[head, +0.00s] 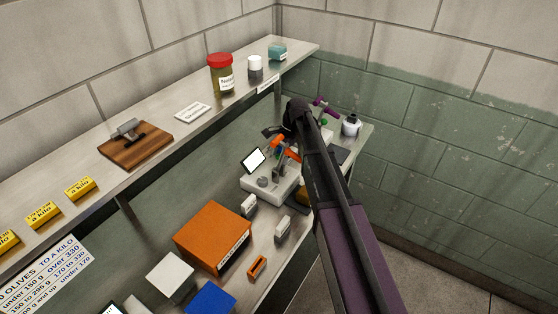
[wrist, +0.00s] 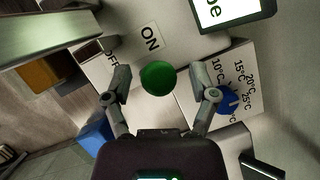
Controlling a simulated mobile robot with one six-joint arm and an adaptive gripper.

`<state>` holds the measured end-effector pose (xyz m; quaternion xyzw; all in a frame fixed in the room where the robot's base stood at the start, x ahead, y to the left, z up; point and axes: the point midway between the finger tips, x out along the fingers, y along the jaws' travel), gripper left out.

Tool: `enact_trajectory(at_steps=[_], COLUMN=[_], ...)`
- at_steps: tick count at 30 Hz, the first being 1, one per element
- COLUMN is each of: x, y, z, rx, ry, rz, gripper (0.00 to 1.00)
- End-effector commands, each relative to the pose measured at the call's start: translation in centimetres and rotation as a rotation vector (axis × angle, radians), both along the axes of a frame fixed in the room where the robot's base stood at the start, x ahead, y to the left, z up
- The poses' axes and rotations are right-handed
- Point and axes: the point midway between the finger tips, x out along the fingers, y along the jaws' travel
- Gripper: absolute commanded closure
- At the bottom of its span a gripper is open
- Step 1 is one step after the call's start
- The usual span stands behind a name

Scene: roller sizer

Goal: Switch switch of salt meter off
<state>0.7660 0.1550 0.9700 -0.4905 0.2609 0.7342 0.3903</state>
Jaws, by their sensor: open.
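In the wrist view, a green ball-shaped knob (wrist: 158,78) is in the centre, on a pale housing (wrist: 185,52). An "ON" label (wrist: 149,38) is just above it, and a partly hidden "OFF" label (wrist: 112,57) is to its left. My gripper (wrist: 163,84) is open, one finger on each side of the knob in the picture; I cannot tell whether they touch it. A blue dial (wrist: 229,104) with temperature marks is beside the right finger. In the head view, a pale device (head: 262,190) with a tilted screen (head: 253,160) stands on the bench, partly behind my arm.
On the bench are an orange box (head: 212,238), a white box (head: 170,275), a blue box (head: 211,298) and a white bottle (head: 351,126). The shelf above holds a red-lidded jar (head: 221,76) and a wooden board (head: 136,150). A green-painted wall (head: 450,140) stands close on the right.

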Motion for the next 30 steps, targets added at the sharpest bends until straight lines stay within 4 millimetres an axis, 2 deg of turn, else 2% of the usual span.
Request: enact_trajectory(at_steps=[13, 18, 21, 30], x=[-0.07, -0.07, -0.06, -0.32], y=[0.15, 0.15, 0.14, -0.13], z=[-0.29, -0.29, -0.29, -0.31], rx=[0.000, 0.000, 0.000, 0.043], ry=[0.000, 0.000, 0.000, -0.029], rz=[0.001, 0.001, 0.001, 0.001], gripper=[0.25, 0.76, 1.00, 1.00])
